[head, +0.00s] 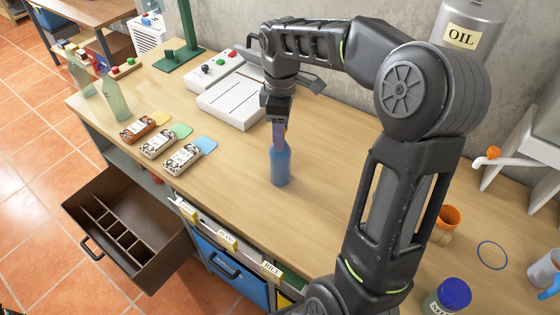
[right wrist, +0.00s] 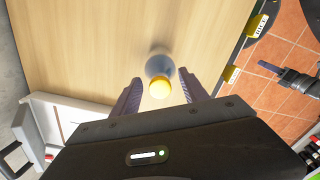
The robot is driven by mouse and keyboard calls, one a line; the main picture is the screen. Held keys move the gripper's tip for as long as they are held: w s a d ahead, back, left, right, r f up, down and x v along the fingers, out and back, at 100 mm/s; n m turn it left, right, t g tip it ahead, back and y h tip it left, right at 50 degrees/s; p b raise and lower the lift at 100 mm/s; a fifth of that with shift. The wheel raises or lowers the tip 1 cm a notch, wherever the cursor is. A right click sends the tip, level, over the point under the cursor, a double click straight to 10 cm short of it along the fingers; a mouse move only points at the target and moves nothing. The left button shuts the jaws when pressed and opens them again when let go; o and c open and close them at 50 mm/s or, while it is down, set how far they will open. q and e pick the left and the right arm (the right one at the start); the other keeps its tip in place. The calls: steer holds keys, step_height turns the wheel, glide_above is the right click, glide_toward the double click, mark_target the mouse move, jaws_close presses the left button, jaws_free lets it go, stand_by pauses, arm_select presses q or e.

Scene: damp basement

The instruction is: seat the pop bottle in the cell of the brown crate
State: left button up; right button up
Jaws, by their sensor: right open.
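The pop bottle (head: 280,167) is blue with a yellow-orange cap. It stands upright on the wooden bench top. My right gripper (head: 279,132) points down over its neck. In the right wrist view the bottle's cap (right wrist: 160,88) is between the two spread fingers of my right gripper (right wrist: 159,94), with a gap on each side. The brown crate (head: 170,245) is a drawer-like box at the lower left, below bench level, with a row of divided cells. A dark gripper, seemingly my left one (right wrist: 284,73), shows small at the right of the right wrist view; its jaw state is unclear.
Three labelled packets (head: 160,145) with coloured tags lie left of the bottle. Two pale green bottles (head: 114,98) stand at the bench's left end. A white device (head: 232,98) sits behind. A blue-lidded jar (head: 452,295) and an orange cup (head: 447,217) are at right.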

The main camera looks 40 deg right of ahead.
jaws_close()
stand_by(0.6)
stand_by(0.8)
